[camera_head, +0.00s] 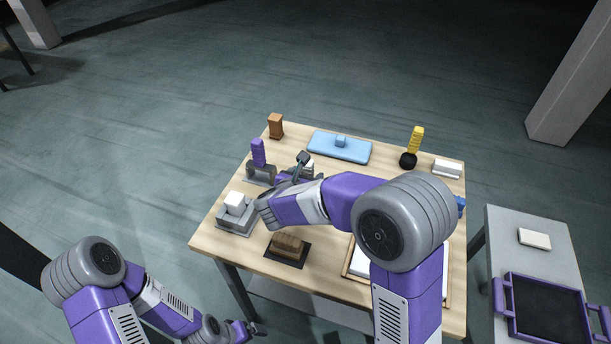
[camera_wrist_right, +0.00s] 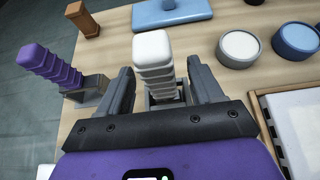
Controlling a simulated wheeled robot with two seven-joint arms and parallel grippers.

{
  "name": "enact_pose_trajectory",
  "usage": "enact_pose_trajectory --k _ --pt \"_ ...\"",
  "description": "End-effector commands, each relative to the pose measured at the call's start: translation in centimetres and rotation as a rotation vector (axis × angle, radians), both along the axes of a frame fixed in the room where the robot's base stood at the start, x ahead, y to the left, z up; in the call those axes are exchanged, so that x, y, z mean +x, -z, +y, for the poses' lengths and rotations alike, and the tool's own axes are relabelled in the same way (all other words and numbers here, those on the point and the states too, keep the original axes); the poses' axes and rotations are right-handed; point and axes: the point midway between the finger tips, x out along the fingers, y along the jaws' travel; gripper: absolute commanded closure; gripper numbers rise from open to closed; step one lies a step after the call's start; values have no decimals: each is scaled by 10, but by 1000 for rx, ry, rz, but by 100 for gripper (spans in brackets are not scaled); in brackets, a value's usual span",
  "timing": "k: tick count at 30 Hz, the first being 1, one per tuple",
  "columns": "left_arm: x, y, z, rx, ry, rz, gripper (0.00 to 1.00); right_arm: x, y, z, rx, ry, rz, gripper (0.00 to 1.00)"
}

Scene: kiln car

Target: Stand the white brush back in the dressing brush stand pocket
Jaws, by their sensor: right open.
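The white brush (camera_wrist_right: 155,58) has a ribbed handle and stands roughly upright between the open fingers of my right gripper (camera_wrist_right: 160,85) in the right wrist view. A grey stand pocket (camera_wrist_right: 166,96) shows at its lower end; the brush appears to be in it, but its base is partly hidden. Clear gaps show between the handle and both fingers. In the head view, my right gripper (camera_head: 301,170) hides most of the white brush (camera_head: 309,165). My left gripper (camera_head: 248,329) is low at the front left, away from the table; its jaws are too small to judge.
A purple brush (camera_wrist_right: 50,62) stands in a grey holder (camera_wrist_right: 88,92) left of the gripper. A brown block (camera_head: 288,244), a blue slab (camera_head: 350,151) and a yellow-handled tool (camera_head: 416,140) stand around the table.

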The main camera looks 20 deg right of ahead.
Motion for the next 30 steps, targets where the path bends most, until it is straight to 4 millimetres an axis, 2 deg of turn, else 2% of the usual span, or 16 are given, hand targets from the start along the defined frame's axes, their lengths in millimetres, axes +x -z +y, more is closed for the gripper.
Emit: enact_pose_trajectory --k 13,30 --pt "0 -1 0 0 0 0 0 -1 -1 1 0 0 0 34" --pt "0 -9 0 0 0 0 0 -18 -12 12 1 0 -1 34"
